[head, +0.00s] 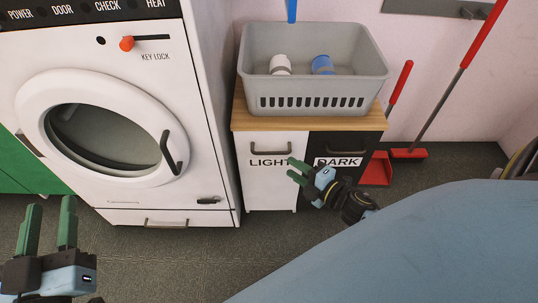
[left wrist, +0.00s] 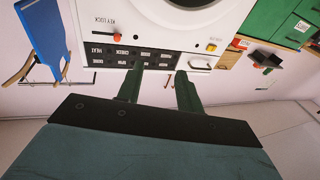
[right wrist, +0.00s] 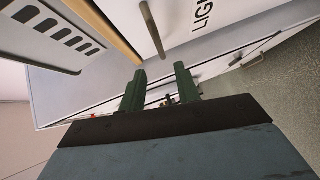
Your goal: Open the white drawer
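The white drawer (head: 272,180), marked LIGHT, is the left half of a small wood-topped cabinet in the head view. Its front looks flush with the cabinet. Its grey bar handle (head: 271,149) is near the top, and the handle also shows in the right wrist view (right wrist: 152,28). My right gripper (head: 293,168) is open and empty in front of the drawer's right edge, below and right of the handle, apart from it. It partly covers the lettering. My left gripper (head: 47,222) is open and empty at the lower left, in front of the white machine.
A black drawer (head: 345,146) marked DARK adjoins on the right. A grey basket (head: 313,88) with two rolled items stands on top. A white washing machine (head: 187,60) stands close on the left. A red dustpan (head: 377,168) and a broom (head: 408,153) are at right.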

